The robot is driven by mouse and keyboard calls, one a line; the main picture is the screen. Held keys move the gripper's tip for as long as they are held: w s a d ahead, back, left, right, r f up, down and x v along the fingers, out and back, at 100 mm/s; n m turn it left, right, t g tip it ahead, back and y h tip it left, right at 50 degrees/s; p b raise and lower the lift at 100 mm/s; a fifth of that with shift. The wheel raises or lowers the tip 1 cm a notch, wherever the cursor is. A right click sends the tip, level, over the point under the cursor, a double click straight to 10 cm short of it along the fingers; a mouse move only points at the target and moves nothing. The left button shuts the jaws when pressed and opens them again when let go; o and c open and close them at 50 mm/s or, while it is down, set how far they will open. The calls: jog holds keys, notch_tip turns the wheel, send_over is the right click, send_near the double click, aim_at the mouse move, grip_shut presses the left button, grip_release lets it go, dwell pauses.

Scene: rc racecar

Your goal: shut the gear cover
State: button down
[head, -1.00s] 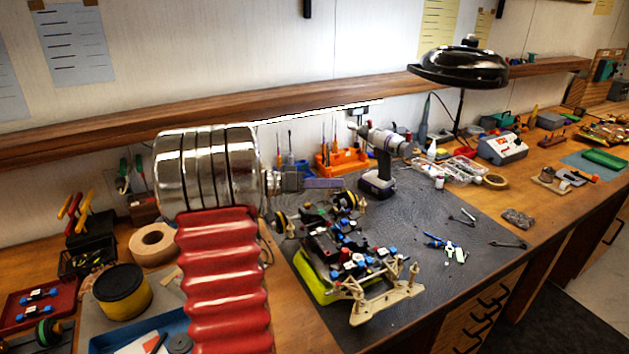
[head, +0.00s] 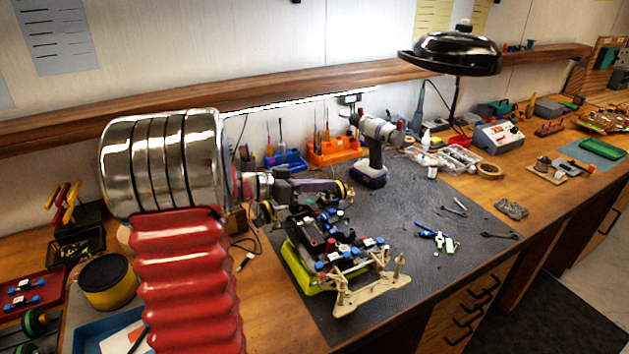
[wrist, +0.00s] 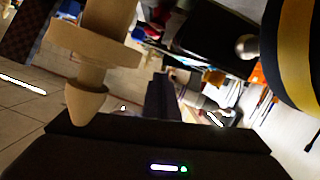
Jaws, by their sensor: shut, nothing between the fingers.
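The RC car (head: 335,242) stands on the dark mat, its beige front end toward the bench's front edge and its lime-green body side at left. My gripper (head: 322,187) is shut and empty at the car's far end, near a yellow-rimmed wheel (head: 343,190). I cannot tell whether it touches the car. In the wrist view a black and yellow wheel (wrist: 295,50) is close at right, and a beige post (wrist: 95,50) hangs close at upper left. I cannot make out the gear cover or its position; the arm and gripper hide part of the car's far end.
A cordless drill (head: 374,150) stands behind the car. A black lamp (head: 452,52) overhangs the bench at the back. Pliers and small tools (head: 437,238) lie right of the car. The mat (head: 400,205) between them is mostly clear.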

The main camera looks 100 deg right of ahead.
jog(key=shift+s+a+f, duration=0.1)
jog(key=shift+a+f, duration=0.15)
jog(key=shift+f, duration=0.35)
dwell(0.3)
jog(key=shift+r, duration=0.45)
jog(key=w+a+r, duration=0.3)
jog(key=w+r, duration=0.2)
jog(key=w, duration=0.4)
jog(key=shift+a+r, duration=0.35)
jog(key=shift+w, duration=0.15)
